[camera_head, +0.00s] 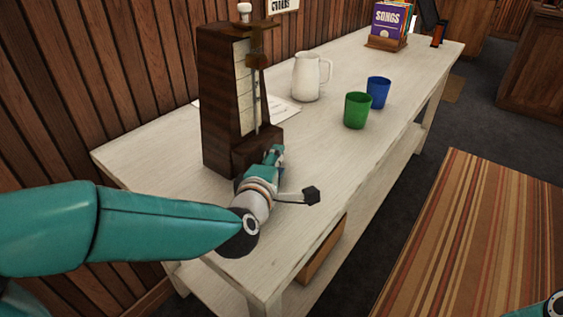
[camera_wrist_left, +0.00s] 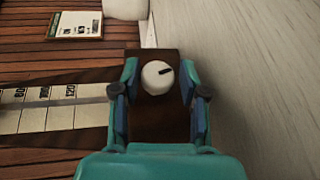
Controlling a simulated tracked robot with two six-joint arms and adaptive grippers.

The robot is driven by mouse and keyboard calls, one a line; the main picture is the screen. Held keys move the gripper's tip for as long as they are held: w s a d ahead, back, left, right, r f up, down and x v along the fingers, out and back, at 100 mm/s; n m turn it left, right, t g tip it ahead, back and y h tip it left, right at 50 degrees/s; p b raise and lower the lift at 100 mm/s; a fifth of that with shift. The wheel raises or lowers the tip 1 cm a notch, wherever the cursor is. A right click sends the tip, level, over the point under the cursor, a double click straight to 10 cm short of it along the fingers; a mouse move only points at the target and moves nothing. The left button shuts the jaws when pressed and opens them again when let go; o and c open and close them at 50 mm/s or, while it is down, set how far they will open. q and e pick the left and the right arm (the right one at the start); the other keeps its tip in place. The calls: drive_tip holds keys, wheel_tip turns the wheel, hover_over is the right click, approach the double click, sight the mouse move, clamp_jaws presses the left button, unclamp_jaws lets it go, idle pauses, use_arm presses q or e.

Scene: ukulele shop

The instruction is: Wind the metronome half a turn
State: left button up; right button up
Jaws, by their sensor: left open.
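The metronome (camera_head: 219,105) stands upright on the white table, a tall dark wooden body with a pale numbered scale and a pendulum rod. In the left wrist view its scale (camera_wrist_left: 45,108) lies at the left. A round white knob with a dark mark (camera_wrist_left: 157,77) is on its brown base, between my left fingers. The knob is hidden in the head view. My left gripper (camera_head: 275,156) is open at the foot of the metronome, one finger on either side of the knob. Whether the fingers touch it I cannot tell. My right gripper is out of view.
A white pitcher (camera_head: 306,77), a green cup (camera_head: 357,111) and a blue cup (camera_head: 378,91) stand farther along the table (camera_head: 330,150). A sheet of paper (camera_head: 284,108) lies behind the metronome. A songbook rack (camera_head: 386,42) is at the far end. The table front is clear.

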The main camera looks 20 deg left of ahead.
use_arm(q)
drive_tip(key=shift+w+f, duration=0.15)
drive_tip(key=shift+w, duration=0.45)
